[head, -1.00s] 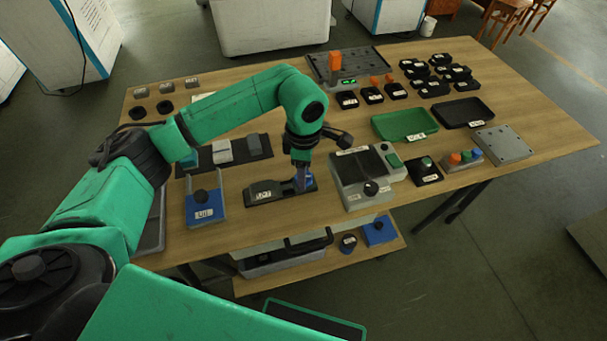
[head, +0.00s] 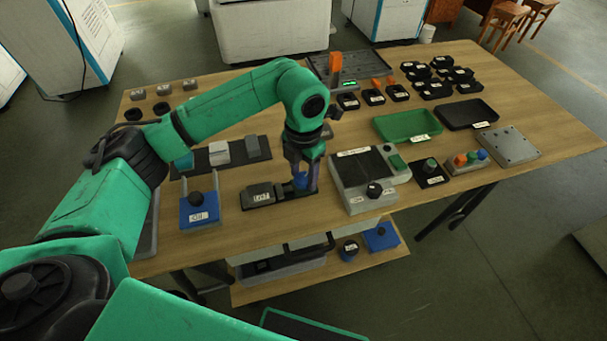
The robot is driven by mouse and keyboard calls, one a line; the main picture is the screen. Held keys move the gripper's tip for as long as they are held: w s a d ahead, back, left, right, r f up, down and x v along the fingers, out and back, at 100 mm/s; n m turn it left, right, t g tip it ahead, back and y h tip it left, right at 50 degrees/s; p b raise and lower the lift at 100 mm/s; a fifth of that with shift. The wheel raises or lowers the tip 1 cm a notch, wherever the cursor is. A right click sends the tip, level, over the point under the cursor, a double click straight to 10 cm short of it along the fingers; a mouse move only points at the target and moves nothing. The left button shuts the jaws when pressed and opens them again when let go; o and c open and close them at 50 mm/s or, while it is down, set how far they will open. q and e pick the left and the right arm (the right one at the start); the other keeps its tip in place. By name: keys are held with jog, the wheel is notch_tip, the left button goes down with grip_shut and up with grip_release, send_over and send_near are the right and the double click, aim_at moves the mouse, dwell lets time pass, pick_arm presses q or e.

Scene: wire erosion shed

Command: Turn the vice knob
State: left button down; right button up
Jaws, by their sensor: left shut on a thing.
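The vice (head: 262,193) is a dark grey block with a white label on a black base, near the front edge of the wooden table. My left gripper (head: 304,184) comes down from above and is shut on the knob. My right gripper is not in the view.
A blue block with a black knob (head: 198,212) stands left of the vice. A grey control box (head: 352,184) stands close on the right. A green tray (head: 408,126) and several black parts lie farther back. A lower shelf (head: 270,292) sits below the table.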

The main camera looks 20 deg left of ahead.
aim_at(303, 178)
pick_arm(q)
jog(key=n, duration=0.5)
jog(key=shift+w+r+n+b, duration=0.1)
jog(key=shift+r+n+b, duration=0.05)
jog(key=shift+n+b, duration=0.2)
jog(key=n, duration=0.4)
jog(key=shift+n, duration=0.25)
jog(key=shift+r, duration=0.1)
jog(key=shift+c, duration=1.8)
grip_release()
jog(key=shift+o, duration=0.5)
notch_tip(303, 178, up, 14)
jog(key=shift+r, duration=0.15)
